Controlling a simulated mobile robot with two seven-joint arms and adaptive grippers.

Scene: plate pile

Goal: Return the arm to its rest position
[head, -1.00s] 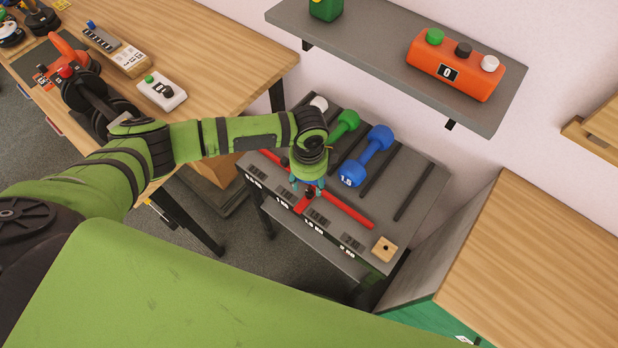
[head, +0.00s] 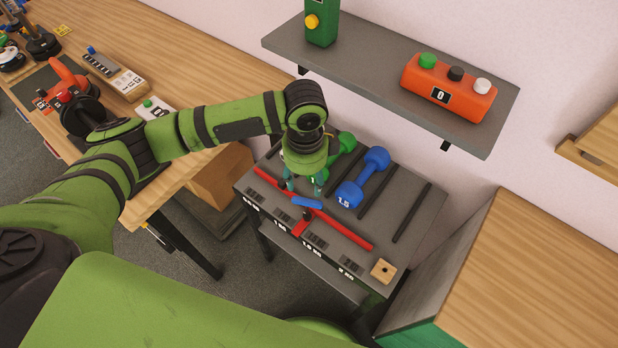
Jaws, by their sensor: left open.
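My left arm (head: 215,126) reaches in from the left and bends down over the grey rack (head: 420,215). My left gripper (head: 305,188) points down with its fingers apart. It is above the rack's front part, behind a blue handle (head: 307,202) at the middle of the red bar (head: 342,231). Nothing shows clearly between the fingers, and I cannot tell whether they touch anything. The wrist partly hides a green dumbbell (head: 346,142) behind it. A blue dumbbell (head: 363,178) lies just to the right. My right gripper is not in view.
A grey wall shelf (head: 375,88) above the rack bears an orange button box (head: 447,87) and a green box (head: 321,22). A wooden table (head: 165,60) with devices is at left. A wooden cabinet (head: 530,270) is at right. A cardboard box (head: 222,178) stands beside the rack.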

